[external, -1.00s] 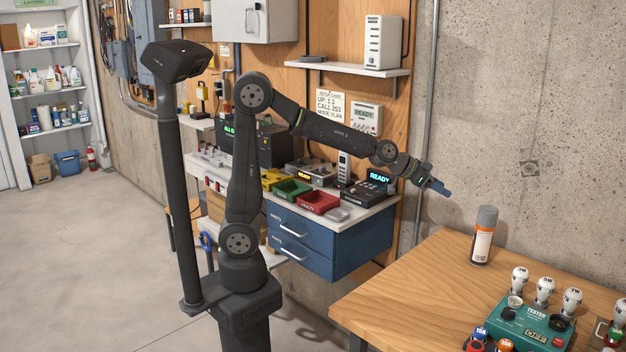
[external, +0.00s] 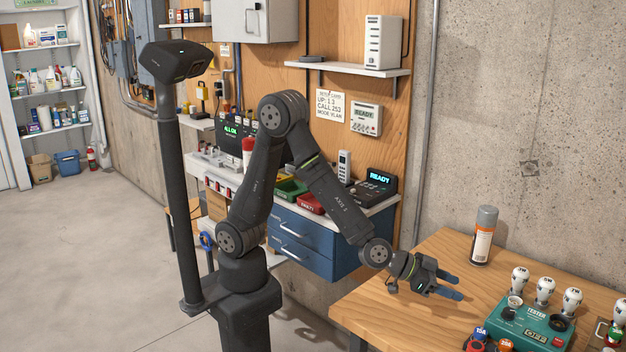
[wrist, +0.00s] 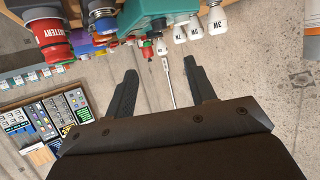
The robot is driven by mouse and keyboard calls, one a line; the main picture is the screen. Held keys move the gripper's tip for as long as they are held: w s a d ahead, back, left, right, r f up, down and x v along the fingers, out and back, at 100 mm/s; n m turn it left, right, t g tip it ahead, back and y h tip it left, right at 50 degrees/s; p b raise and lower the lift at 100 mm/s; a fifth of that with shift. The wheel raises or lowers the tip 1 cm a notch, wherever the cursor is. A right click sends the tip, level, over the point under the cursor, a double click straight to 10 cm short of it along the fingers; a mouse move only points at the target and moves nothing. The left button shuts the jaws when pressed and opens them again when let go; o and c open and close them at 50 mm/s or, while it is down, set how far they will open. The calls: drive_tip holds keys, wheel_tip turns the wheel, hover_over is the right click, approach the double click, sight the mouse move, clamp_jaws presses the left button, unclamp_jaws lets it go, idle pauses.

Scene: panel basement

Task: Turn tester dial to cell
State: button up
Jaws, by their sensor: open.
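The tester (external: 530,322) is a green box with a small display reading OFF, on the wooden table at the lower right of the external view. Its black dial (external: 560,322) shows on the top face near the right end; its exact setting is too small to read.
White bulbs (external: 545,289) stand along the tester's back edge. A spray can (external: 484,236) stands behind my gripper. Coloured fuses (external: 480,335) sit at the tester's front left. The table's left part (external: 390,318) is clear. A red battery (wrist: 50,38) shows in the wrist view.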

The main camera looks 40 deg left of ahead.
sight(509, 310)
drive_tip(key=x, duration=1.6)
drive_tip(key=shift+w+f, duration=0.15)
drive_tip(key=c, duration=1)
